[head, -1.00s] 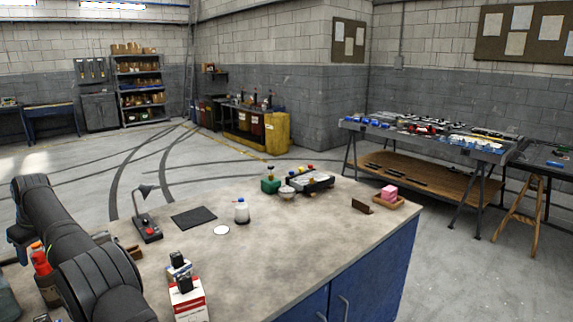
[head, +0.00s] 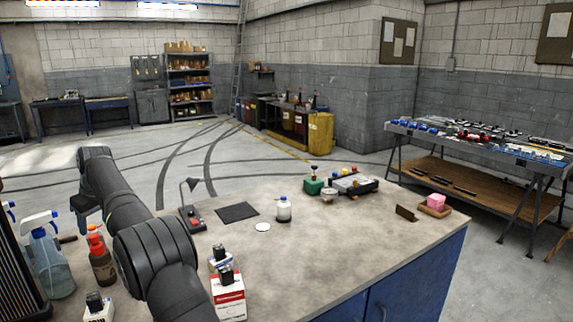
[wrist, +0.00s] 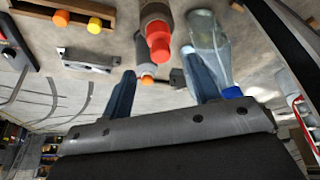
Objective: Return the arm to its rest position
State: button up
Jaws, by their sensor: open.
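My arm reaches over the left part of the bench (head: 330,240) in the head view. The arm hides most of my gripper there. In the wrist view my gripper (wrist: 160,88) is open, with two blue fingers spread apart. Dark bottles with a red cap (wrist: 157,40) and an orange cap (wrist: 146,72) show beyond and between the fingers. I cannot tell how near they are. A clear bottle (wrist: 208,45) shows by the right finger. I see nothing gripped.
A spray bottle (head: 50,265) and a red-capped bottle (head: 102,262) stand left of my arm. A red and white box (head: 229,299) stands close on its right. The bench's front middle is clear.

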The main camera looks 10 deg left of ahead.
aim_at(95, 236)
jog(key=x, duration=0.8)
jog(key=shift+a+f, duration=0.1)
jog(key=shift+f, duration=0.15)
jog(key=r, duration=0.3)
jog(key=d+r, duration=0.1)
jog(key=r, duration=0.1)
jog(key=shift+w+r, duration=0.15)
jog(key=shift+w, duration=0.1)
jog(key=w+d+r, duration=0.5)
jog(key=d+r, duration=0.1)
jog(key=d, duration=0.4)
jog(key=w+d+f+m+t+h, duration=0.1)
jog(key=w+d+f+m, duration=0.35)
jog(key=d, duration=0.25)
jog(key=w+d+f+m+t+h, duration=0.1)
jog(key=w+d+f+m+t, duration=0.2)
jog(key=d+f, duration=0.35)
jog(key=shift+m+g, duration=0.35)
jog(key=shift+g, duration=0.35)
jog(key=a+f, duration=0.2)
jog(key=a, duration=0.1)
jog(key=s+a+f, duration=0.1)
jog(key=a+f, duration=0.1)
jog(key=a, duration=0.2)
jog(key=a+f, duration=0.3)
jog(key=shift+s+a, duration=0.15)
jog(key=shift+s, duration=0.25)
